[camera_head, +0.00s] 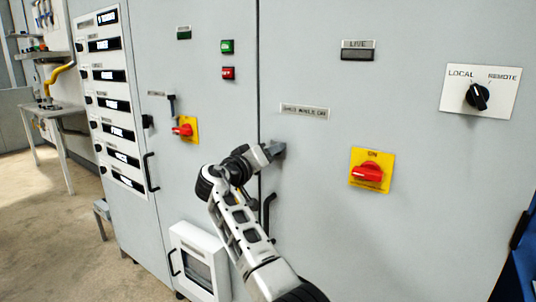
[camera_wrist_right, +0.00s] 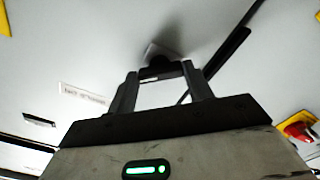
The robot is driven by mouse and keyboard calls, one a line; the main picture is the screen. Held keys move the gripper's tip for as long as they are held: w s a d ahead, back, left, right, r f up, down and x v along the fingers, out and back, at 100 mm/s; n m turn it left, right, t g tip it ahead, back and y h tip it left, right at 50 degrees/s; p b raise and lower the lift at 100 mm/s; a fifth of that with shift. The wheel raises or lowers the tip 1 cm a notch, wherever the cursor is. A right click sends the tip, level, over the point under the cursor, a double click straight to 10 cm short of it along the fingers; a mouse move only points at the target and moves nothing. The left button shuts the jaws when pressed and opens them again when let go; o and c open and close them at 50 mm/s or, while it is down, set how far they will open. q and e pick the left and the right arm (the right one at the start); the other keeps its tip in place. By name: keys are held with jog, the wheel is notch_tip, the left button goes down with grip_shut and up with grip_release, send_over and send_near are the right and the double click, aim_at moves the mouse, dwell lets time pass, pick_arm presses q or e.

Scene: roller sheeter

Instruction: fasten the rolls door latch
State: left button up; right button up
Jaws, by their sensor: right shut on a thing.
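The rolls door latch (camera_head: 279,149) is a small dark grey piece at the seam between two grey cabinet doors, partly hidden by my right gripper (camera_head: 268,151). In the right wrist view the latch (camera_wrist_right: 160,68) is a dark block at the tips of both fingers of the right gripper (camera_wrist_right: 160,88). The right gripper is shut on it. Whether the latch is turned across the seam cannot be told. The right arm reaches up from the bottom of the head view. My left gripper is in neither view.
A black door handle (camera_head: 268,213) is below the latch. A label plate (camera_head: 305,111) is above right. A red rotary switch on a yellow plate (camera_head: 370,170) is at right, another (camera_head: 184,129) at left. A white framed box (camera_head: 200,262) protrudes at lower left.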

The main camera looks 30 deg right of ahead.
pick_arm(q)
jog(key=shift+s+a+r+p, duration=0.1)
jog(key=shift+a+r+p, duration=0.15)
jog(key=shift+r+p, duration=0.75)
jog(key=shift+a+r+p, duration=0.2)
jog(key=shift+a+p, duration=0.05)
jog(key=shift+p, duration=1.4)
pick_arm(e)
jog(key=shift+n, duration=5)
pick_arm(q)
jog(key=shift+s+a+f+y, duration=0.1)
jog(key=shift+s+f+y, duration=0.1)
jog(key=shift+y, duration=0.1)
pick_arm(e)
jog(key=o, duration=1)
pick_arm(q)
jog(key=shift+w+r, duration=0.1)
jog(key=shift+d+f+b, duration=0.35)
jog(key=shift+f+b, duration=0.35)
jog(key=shift+b, duration=1)
pick_arm(e)
jog(key=shift+v, duration=8)
